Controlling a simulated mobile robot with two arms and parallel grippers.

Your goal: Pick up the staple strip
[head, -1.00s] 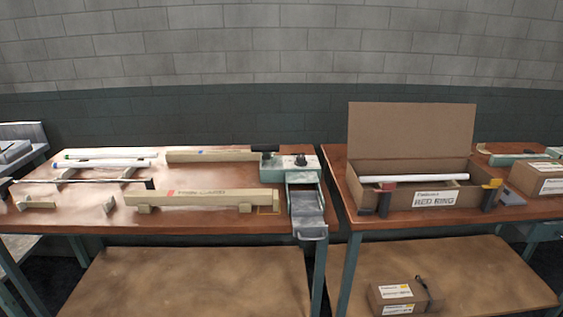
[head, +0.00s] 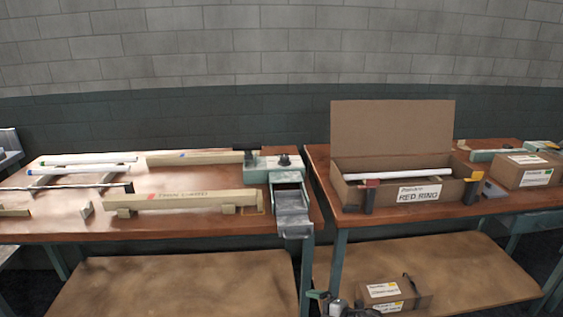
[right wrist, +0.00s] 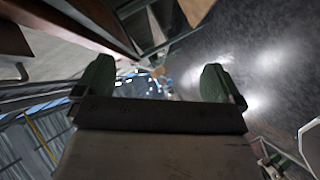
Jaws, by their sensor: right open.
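I cannot make out a staple strip for certain in either view. A small open drawer (head: 291,203) hangs from the green unit (head: 258,175) at the right end of the left table; its contents are too small to tell. My right gripper (right wrist: 158,84) shows in the right wrist view with two green fingers set wide apart. It is open, with nothing between the fingers. Part of what looks like my right arm shows at the bottom of the head view. My left gripper is not in view.
Another box (head: 528,171) is at the right. A small carton (head: 393,293) sits on the lower shelf.

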